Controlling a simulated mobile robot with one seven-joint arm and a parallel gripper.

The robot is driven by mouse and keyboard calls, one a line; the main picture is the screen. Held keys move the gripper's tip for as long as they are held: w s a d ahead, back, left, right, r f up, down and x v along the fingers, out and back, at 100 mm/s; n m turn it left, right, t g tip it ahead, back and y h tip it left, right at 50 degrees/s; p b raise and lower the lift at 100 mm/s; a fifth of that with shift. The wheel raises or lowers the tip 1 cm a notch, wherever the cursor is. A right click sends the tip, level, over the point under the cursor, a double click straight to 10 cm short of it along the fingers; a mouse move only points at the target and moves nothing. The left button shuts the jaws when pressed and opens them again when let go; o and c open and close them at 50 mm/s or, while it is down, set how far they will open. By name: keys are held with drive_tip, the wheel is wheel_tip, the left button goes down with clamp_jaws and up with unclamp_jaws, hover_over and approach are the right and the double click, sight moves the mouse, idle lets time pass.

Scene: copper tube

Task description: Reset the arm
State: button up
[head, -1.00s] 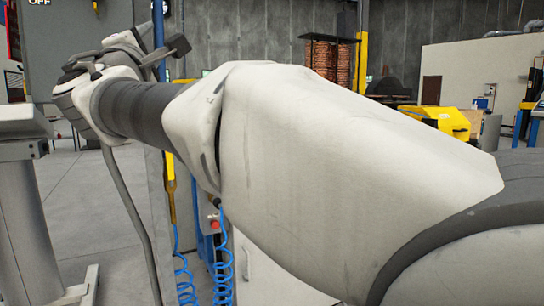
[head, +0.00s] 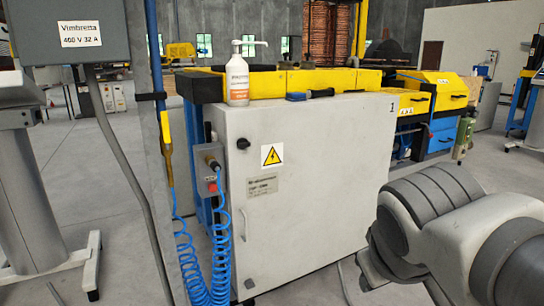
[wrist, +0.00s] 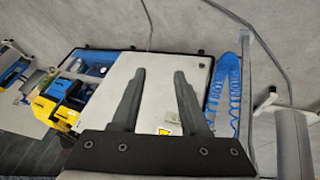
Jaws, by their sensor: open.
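My gripper (wrist: 158,100) shows in the wrist view with its two dark fingers spread apart and nothing between them. Beyond the fingers is the white cabinet (wrist: 150,75), seen tilted, with free space between. In the head view my arm is folded at the lower right, in front of the right side of the white cabinet (head: 320,190). The gripper's fingers are not visible in the head view.
A pump bottle (head: 238,85) and a dark-handled tool (head: 310,94) are on top of the machine. Blue coiled hoses (head: 190,262) hang left of the cabinet. A grey electrical box (head: 70,35) and post stand at left. Open floor (head: 310,290) lies in front.

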drive_tip(key=s+a+f+m+y, duration=0.1)
drive_tip(key=s+f+m+y, duration=0.15)
drive_tip(key=s+f, duration=0.25)
wheel_tip(320, 180, up, 29)
drive_tip(key=p, duration=2.8)
drive_tip(key=shift+a+f+g, duration=0.15)
drive_tip(key=shift+a+g, duration=0.2)
drive_tip(key=shift+g, duration=0.05)
drive_tip(key=shift+a, duration=0.15)
